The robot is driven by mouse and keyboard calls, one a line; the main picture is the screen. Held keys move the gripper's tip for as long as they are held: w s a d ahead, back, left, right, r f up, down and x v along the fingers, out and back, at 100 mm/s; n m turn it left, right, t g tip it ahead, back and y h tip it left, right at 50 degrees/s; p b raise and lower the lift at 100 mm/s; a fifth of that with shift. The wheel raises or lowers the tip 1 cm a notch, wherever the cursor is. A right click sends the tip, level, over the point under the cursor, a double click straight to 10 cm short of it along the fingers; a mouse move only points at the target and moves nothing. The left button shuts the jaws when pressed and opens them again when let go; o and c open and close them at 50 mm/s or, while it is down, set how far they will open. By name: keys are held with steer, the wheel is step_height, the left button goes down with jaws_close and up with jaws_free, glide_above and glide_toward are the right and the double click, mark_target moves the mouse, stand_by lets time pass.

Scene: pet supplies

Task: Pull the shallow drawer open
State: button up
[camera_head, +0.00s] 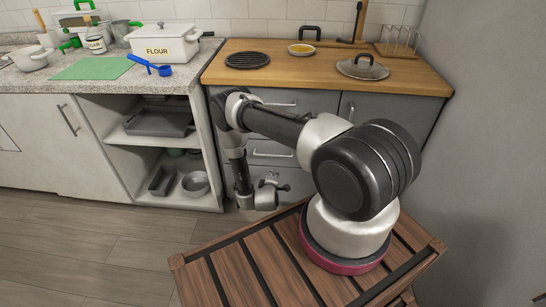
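A grey cabinet under the wooden counter has a stack of drawers at its left. The top drawer (300,97) looks shallow and has a bar handle (277,103); part of its front is hidden behind my arm. A lower drawer (275,145) has its own bar handle (272,154). The drawers in view look shut, though the lowest part is hidden. My gripper (273,183) is low in front of the cabinet, below the lower drawer's handle. It is small and dark here, and I cannot tell how its fingers stand or whether they touch anything.
Open shelves (118,160) with pans are left of the drawers. A wall (485,150) is at right. Floor (110,245) is clear at left.

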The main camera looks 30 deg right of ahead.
mark_target(273, 156)
step_height(273, 156, up, 6)
steer(key=w+d+n+t+h, duration=0.1)
steer(key=w+n+t+h, duration=0.1)
steer(key=w+t, duration=0.1)
steer(key=shift+n, duration=0.3)
steer(key=x, duration=0.7)
steer(key=shift+d, duration=0.2)
jaws_close()
